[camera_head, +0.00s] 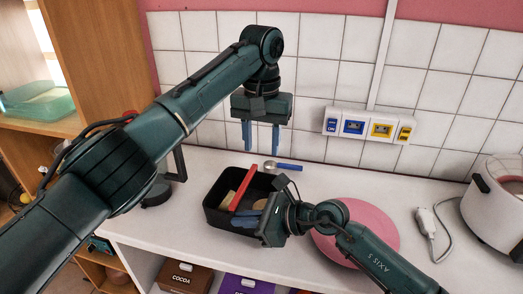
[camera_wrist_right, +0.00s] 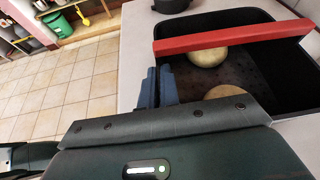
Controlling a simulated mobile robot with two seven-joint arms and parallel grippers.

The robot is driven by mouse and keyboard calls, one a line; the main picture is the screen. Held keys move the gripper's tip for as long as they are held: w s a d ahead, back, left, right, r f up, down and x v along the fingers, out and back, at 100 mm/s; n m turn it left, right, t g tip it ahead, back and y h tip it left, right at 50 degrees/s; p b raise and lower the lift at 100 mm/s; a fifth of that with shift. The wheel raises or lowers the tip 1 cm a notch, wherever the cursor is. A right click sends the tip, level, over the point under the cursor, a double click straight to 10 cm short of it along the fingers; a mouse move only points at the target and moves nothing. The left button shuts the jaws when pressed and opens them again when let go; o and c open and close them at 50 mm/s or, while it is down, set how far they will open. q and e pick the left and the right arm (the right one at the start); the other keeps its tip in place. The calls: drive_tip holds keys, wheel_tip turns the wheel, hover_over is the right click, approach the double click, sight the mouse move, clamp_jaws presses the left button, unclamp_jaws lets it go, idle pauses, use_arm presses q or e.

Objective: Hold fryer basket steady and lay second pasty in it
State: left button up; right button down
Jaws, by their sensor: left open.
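The fryer basket (camera_head: 212,212) is a black open box with a red handle bar (camera_head: 244,190) across it, standing on the white counter. It also shows in the right wrist view (camera_wrist_right: 285,88). Two round pale pasties lie inside; in the wrist view one (camera_wrist_right: 207,58) is under the handle and the other (camera_wrist_right: 226,92) is partly hidden by my gripper. My left gripper (camera_head: 261,150) is open and empty, pointing down above the basket's back. My right gripper (camera_head: 246,221) is at the basket's front rim, its blue fingers (camera_wrist_right: 158,90) close together with the wall between them.
A pink round board (camera_head: 372,225) lies right of the basket, partly under my right arm. A blue-handled utensil (camera_head: 284,166) lies behind the basket. A white cooker (camera_head: 495,215) and a corded grey device (camera_head: 427,222) stand at the right. Wall switches (camera_head: 368,125) are behind.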

drive_tip(key=c, duration=1.6)
unclamp_jaws()
drive_tip(key=shift+o, duration=0.2)
